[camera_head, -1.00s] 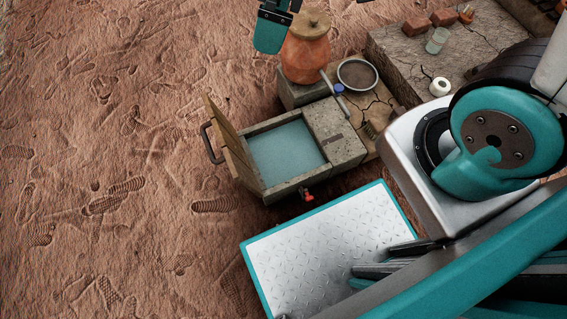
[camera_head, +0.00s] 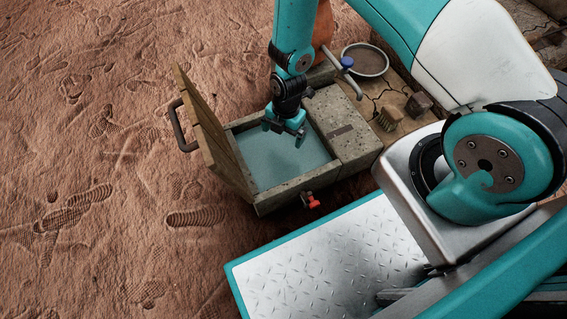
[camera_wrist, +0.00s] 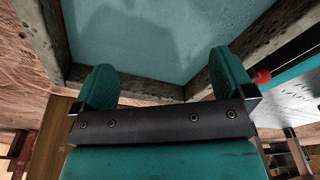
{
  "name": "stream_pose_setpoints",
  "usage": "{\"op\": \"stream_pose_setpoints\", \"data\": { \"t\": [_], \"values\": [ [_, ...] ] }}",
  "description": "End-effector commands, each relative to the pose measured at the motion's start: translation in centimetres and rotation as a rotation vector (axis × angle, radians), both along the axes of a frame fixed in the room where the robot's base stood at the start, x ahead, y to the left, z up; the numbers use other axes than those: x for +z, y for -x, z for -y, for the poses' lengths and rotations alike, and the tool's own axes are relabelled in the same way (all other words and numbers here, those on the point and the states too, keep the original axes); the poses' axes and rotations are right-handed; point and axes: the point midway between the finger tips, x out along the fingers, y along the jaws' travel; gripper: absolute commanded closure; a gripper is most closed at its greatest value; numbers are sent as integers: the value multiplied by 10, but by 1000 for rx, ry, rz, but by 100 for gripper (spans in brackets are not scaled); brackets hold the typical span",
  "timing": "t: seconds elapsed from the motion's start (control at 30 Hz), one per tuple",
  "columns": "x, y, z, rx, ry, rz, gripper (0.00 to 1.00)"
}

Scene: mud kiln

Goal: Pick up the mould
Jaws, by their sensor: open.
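I cannot make out a mould for certain in either view. My gripper (camera_head: 284,131) is open and points down over a stone basin (camera_head: 352,147) with a flat blue-grey surface inside, perhaps water. The wrist view shows the two teal fingers of my gripper (camera_wrist: 165,82) wide apart, with nothing between them. The basin's walls (camera_wrist: 48,40) show around that surface, and nothing solid shows in it. A wooden board (camera_head: 212,135) with a dark handle (camera_head: 178,127) stands tilted outward along the basin's left side.
A red tap (camera_head: 311,201) sticks out of the basin's front. My arm partly hides an orange pot (camera_head: 323,28). Bare earth (camera_head: 90,180) lies open at left.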

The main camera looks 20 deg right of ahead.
Motion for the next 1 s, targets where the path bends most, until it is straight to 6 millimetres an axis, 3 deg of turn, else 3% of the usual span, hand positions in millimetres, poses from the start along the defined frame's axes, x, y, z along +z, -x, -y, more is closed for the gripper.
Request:
{"op": "stream_pose_setpoints", "data": {
  "t": [0.03, 0.23, 0.57, 0.9, 1.0],
  "values": [
    [-21, 1, -2, 1, 0, -1, 0],
    [-60, 4, -6, 0, 0, -1, 0],
    [-79, 6, -7, -2, -1, -1, 0],
    [-124, 13, -7, -1, 0, -1, 0],
    [-126, 13, -8, -2, -1, 0, 0]
  ]
}}
